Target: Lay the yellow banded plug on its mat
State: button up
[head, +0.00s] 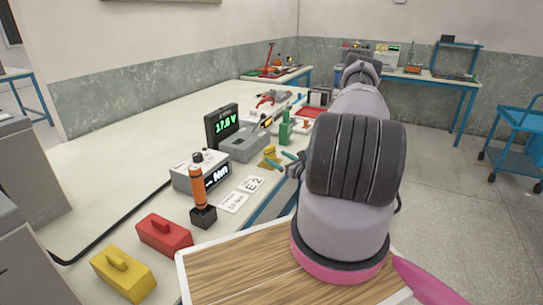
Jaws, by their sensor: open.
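My gripper (289,164) shows small and partly hidden behind my own arm, over the right edge of the pale bench. It is open. A small yellow piece (269,158) stands on the bench just left of the fingers; I cannot tell whether they touch it or whether it has a band. A larger yellow block (124,275) with a raised grip sits at the bench's near left corner. No mat is clearly recognisable; white printed cards (235,201), one reading E-2 (253,184), lie left of and nearer than the gripper.
A red block (164,234), an orange cylinder in a black base (199,188), and grey meters (200,172) with a lit display (226,126) stand along the bench (110,160). A green item (285,128) stands behind the gripper. The bench's left part is clear.

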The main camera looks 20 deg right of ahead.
jog(key=v, duration=0.7)
jog(key=s+a+r+n+g+y, duration=0.1)
jog(key=a+r+n+g+y, duration=0.25)
jog(key=a+r+n, duration=0.4)
jog(key=a+r+n+g+y, duration=0.3)
jog(key=a+r+n+g, duration=0.15)
jog(key=r, duration=0.55)
jog(key=s+a+r+n+g+y, duration=0.1)
jog(key=a+r+n+g+y, duration=0.35)
jog(key=r, duration=0.45)
jog(key=s+a+r+n+g+h, duration=0.4)
jog(key=s+a+r+n+h, duration=0.3)
jog(key=s+r, duration=0.35)
jog(key=s+d+r+n+t+h, duration=0.2)
jog(key=s+r+n+t+h, duration=0.3)
jog(key=s+r, duration=0.5)
jog(key=shift+s+r+t+h, duration=0.35)
jog(key=shift+s+t+h, duration=0.4)
jog(key=shift+s, duration=0.3)
